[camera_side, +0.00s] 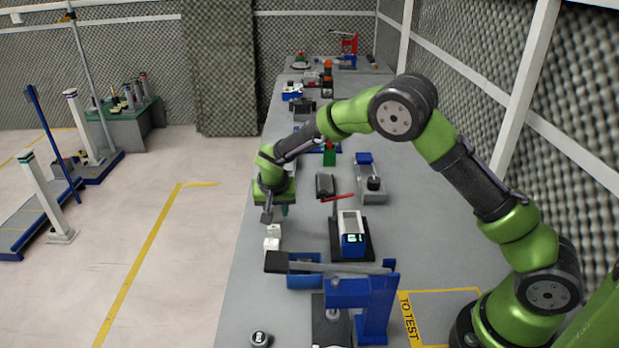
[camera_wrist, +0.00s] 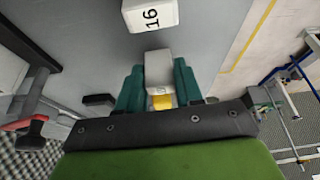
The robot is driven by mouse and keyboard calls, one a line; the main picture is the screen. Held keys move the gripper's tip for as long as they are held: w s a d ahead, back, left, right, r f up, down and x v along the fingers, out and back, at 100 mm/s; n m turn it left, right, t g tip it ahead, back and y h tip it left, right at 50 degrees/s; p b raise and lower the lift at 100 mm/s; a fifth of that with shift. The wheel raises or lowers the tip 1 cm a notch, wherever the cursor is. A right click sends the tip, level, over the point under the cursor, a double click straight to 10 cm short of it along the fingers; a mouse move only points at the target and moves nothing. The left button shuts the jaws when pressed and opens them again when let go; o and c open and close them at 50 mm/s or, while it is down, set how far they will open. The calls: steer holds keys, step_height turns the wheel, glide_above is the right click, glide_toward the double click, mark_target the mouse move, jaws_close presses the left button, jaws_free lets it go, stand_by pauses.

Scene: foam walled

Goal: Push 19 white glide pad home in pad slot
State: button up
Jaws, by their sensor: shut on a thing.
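My gripper (camera_side: 276,211) is low over the left edge of the grey bench in the side view. In the wrist view its two dark green fingers (camera_wrist: 160,80) are shut on a pale grey-white block (camera_wrist: 158,68) with a yellow part (camera_wrist: 162,101) beneath it. A white block marked with a sideways number that reads like 16 (camera_wrist: 150,14) lies just beyond the fingertips, apart from the held block. In the side view a small white block (camera_side: 272,244) shows just below the gripper. I cannot make out a number 19 or a pad slot.
On the grey bench (camera_side: 245,300), a blue stand with a long dark bar (camera_side: 330,268) is in front of the gripper. A white and blue device with a display (camera_side: 351,228) stands to the right. More fixtures line the bench behind. Open floor (camera_side: 190,240) lies left of the bench.

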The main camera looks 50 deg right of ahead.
step_height(320, 180, up, 10)
steer(key=shift+f, duration=0.2)
steer(key=shift+m, duration=0.5)
steer(key=s+d+r, duration=0.1)
steer(key=s+d, duration=0.1)
steer(key=s, duration=0.1)
steer(key=s+d+r, duration=0.2)
steer(key=s+d, duration=0.1)
steer(key=s+d+r, duration=0.1)
steer(key=s+d, duration=0.2)
steer(key=shift+s+r, duration=0.1)
steer(key=shift+r, duration=0.1)
steer(key=s+d+f, duration=0.2)
steer(key=s, duration=0.4)
steer(key=shift+d+f, duration=0.15)
steer(key=shift+f, duration=0.2)
steer(key=shift+f, duration=2.9)
steer(key=shift+f, duration=1.05)
